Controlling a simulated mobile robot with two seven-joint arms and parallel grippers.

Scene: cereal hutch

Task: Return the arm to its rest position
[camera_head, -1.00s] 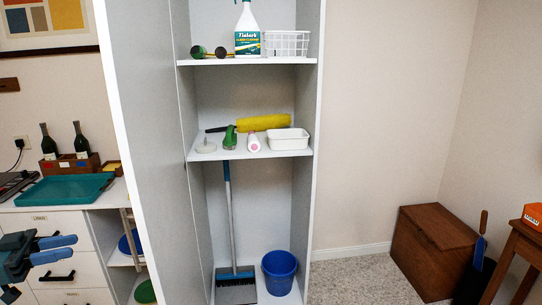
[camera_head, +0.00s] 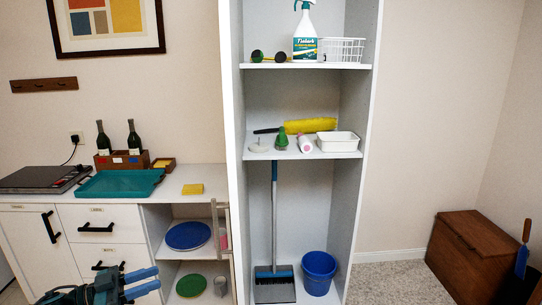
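My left gripper (camera_head: 157,277) shows at the bottom left, in front of the white drawer unit (camera_head: 95,215). Its two blue fingers point right with a narrow gap between them, and nothing shows in the gap. It is apart from the tall cabinet (camera_head: 367,150). The rest of my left arm is mostly cut off by the lower edge. My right gripper is not in view.
The cabinet's door (camera_head: 232,150) stands open, nearly edge-on. Inside are a spray bottle (camera_head: 305,35), a white basket (camera_head: 342,50), a yellow duster (camera_head: 310,126), a broom (camera_head: 274,215) and a blue bucket (camera_head: 319,272). A teal tray (camera_head: 118,184) lies on the counter. A wooden chest (camera_head: 470,255) stands right.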

